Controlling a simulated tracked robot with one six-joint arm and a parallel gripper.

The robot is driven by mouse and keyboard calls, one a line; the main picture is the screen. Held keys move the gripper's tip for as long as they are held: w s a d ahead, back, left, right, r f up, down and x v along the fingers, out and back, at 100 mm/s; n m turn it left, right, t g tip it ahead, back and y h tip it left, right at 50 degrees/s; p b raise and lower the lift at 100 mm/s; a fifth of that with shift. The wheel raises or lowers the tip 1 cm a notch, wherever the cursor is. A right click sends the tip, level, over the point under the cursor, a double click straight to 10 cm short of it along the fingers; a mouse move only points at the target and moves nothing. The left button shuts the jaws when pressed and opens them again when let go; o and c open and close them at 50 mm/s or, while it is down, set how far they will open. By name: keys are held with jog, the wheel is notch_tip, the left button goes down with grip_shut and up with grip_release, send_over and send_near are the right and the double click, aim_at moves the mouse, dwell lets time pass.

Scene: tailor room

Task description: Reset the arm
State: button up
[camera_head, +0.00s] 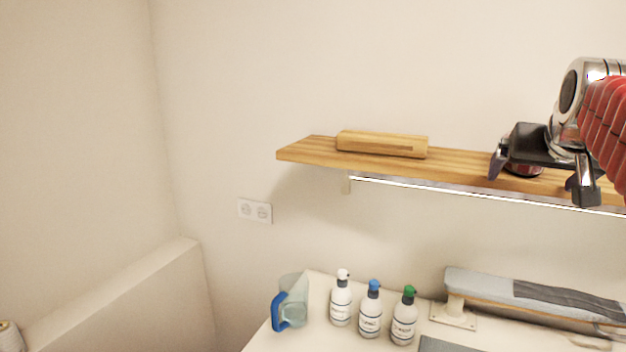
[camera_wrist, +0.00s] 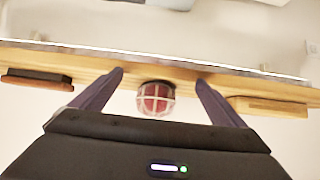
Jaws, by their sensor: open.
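My gripper (camera_head: 534,174) is at the right of the head view, in front of the wooden shelf (camera_head: 470,162). Its two fingers are apart, as the wrist view (camera_wrist: 160,78) also shows. A round red object with pale bands (camera_wrist: 155,100) shows between the fingers in the wrist view, beside the shelf edge. I cannot tell whether a finger touches it. In the head view the gripper hides most of it. My arm comes in from the right edge of the head view.
A wooden block (camera_head: 382,144) lies on the shelf, left of my gripper. A dark brown item (camera_wrist: 38,80) is on the shelf in the wrist view. Below stand a blue-handled jug (camera_head: 292,300), three bottles (camera_head: 370,310) and a grey ironing board (camera_head: 530,297). The left wall area is clear.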

jog(key=s+a+f+n+g+y, duration=0.1)
jog(key=s+a+f, duration=0.5)
jog(key=a+f, duration=0.2)
jog(key=s+a+f+n+g+y, duration=0.1)
jog(key=s+a+f+n+y, duration=0.1)
jog(key=s+a+f, duration=0.5)
jog(key=s+a+f+n+g+y, duration=0.1)
jog(key=s+a+f, duration=0.5)
jog(key=f, duration=0.9)
jog(key=a+n+g, duration=0.1)
jog(key=a, duration=0.2)
jog(key=shift+s+a+y, duration=0.15)
jog(key=shift+s+y, duration=0.25)
jog(key=shift+c, duration=0.6)
